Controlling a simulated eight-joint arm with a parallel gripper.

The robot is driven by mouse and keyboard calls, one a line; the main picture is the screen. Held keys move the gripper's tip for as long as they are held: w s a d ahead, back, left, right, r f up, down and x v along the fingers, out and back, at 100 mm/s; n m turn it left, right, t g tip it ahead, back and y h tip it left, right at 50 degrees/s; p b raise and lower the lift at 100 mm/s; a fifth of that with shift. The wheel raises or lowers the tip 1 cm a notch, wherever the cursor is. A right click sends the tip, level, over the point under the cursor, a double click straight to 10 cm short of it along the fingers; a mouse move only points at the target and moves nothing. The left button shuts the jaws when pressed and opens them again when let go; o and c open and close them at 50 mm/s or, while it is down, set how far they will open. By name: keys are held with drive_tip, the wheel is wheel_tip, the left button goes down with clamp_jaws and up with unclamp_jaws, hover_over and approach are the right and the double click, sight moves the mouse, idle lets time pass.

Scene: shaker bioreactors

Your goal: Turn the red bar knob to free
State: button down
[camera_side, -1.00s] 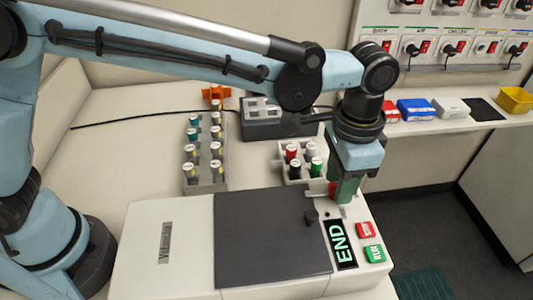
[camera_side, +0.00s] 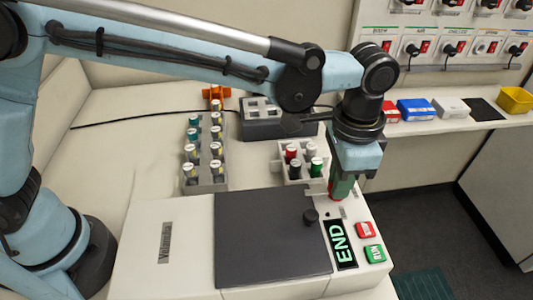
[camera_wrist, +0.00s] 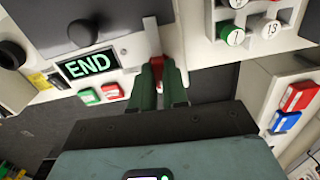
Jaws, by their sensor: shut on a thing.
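The red bar knob (camera_wrist: 158,63) is between the green fingers of my gripper (camera_wrist: 160,80) in the wrist view, on the top of the white machine near its edge. In the side view my gripper (camera_side: 340,192) points down at the machine's far right corner and its fingers hide most of the knob. The gripper is shut on the knob. The white machine (camera_side: 160,260) has a dark grey lid (camera_side: 270,235) and a display (camera_side: 340,243) reading END, which also shows in the wrist view (camera_wrist: 88,64).
A red button (camera_side: 366,229) and a green button (camera_side: 374,254) sit beside the display. A black round knob (camera_side: 311,215) stands on the lid. A white rack (camera_side: 290,175) with coloured caps is close behind the gripper. A grey rack (camera_side: 212,178) of vials stands farther left.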

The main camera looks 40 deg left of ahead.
drive_tip(key=m, duration=1.3)
drive_tip(key=shift+m, duration=2.2)
drive_tip(key=c, duration=1.1)
unclamp_jaws()
drive_tip(key=shift+c, duration=0.2)
wheel_tip(320, 180, up, 12)
